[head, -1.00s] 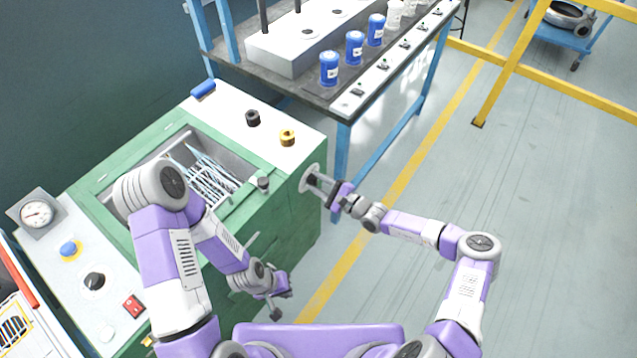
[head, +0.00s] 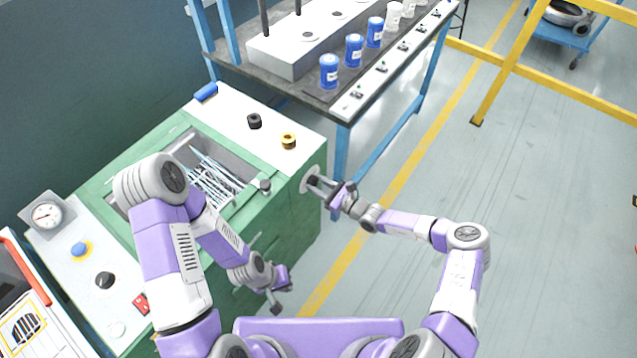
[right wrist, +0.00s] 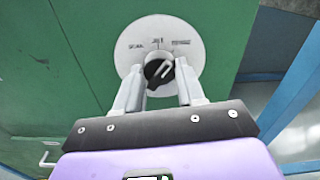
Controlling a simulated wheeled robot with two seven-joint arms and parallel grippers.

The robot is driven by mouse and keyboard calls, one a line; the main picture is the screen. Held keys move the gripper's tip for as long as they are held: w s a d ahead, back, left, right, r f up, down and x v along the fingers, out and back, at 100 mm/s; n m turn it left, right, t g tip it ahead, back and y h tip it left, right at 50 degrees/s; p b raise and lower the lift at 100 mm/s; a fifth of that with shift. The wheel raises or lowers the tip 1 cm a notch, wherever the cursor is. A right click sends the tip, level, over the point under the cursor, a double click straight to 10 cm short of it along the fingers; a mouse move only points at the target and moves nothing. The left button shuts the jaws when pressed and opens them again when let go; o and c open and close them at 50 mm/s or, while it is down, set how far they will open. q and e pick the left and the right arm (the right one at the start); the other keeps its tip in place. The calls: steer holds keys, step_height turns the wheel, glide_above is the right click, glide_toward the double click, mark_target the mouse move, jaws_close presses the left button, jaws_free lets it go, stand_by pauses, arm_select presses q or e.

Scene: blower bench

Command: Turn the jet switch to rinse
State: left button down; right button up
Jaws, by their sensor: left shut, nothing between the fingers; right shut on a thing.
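The jet switch is a black knob (right wrist: 158,72) on a round white plate (right wrist: 158,28) with small printed words at left, top and right. In the head view the plate (head: 307,181) sits on the right side of the green machine. My right gripper (right wrist: 163,78) is shut on the knob, one finger on each side. In the head view the right gripper (head: 320,186) reaches the plate from the right. A pale mark on the knob slants toward the upper right, near the right-hand word. My left gripper (head: 279,301) is shut and empty, low in front of the machine.
The green machine (head: 290,215) has an open basin of thin rods, with black and yellow knobs on its white top. A blue-legged bench (head: 341,160) with blue jars stands behind. Yellow rails (head: 507,65) stand at the right. The floor right of my arm is clear.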

steer(key=shift+m, duration=0.6)
steer(key=o, duration=1)
steer(key=shift+o, duration=0.2)
steer(key=p+v, duration=0.1)
steer(key=v, duration=0.6)
steer(key=shift+s+d+p, duration=0.2)
steer(key=shift+p, duration=0.15)
